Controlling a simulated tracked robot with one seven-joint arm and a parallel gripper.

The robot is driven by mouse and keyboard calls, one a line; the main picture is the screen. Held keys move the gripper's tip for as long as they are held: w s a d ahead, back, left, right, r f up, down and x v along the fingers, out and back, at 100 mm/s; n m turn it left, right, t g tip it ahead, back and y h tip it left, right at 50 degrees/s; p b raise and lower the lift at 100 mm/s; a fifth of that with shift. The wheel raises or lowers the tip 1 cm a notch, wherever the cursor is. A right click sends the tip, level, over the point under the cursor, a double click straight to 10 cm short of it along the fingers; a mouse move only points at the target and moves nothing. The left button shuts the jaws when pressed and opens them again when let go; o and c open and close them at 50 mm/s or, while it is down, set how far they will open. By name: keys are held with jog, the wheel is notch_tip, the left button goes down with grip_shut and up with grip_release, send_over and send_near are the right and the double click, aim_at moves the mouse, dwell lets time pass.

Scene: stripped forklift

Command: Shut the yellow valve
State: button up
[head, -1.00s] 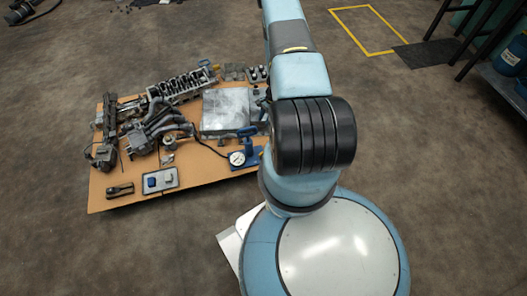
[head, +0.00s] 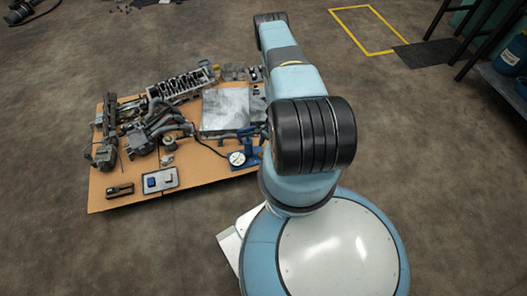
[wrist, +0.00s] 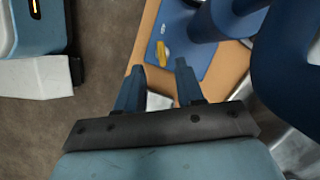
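The yellow valve (wrist: 163,52) is a small yellow piece on the blue base plate (wrist: 203,62) of a hand pump in the wrist view. My gripper (wrist: 159,66) is open, with its two dark blue fingers apart and the valve just beyond the fingertips, between them in the picture. I cannot tell the depth between fingertips and valve. In the head view the blue pump (head: 252,152) stands near the right edge of the cardboard, beside a round white gauge (head: 237,158). The valve is too small to make out there, and my gripper is hidden.
The brown cardboard (head: 205,172) carries engine parts (head: 160,125), a grey metal box (head: 226,108) and a small tray with a blue block (head: 160,180). In the wrist view a large blue cylinder (wrist: 285,75) rises close at right.

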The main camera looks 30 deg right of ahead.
aim_at(262, 153)
jog(key=shift+x, duration=2.6)
jog(key=shift+c, duration=0.4)
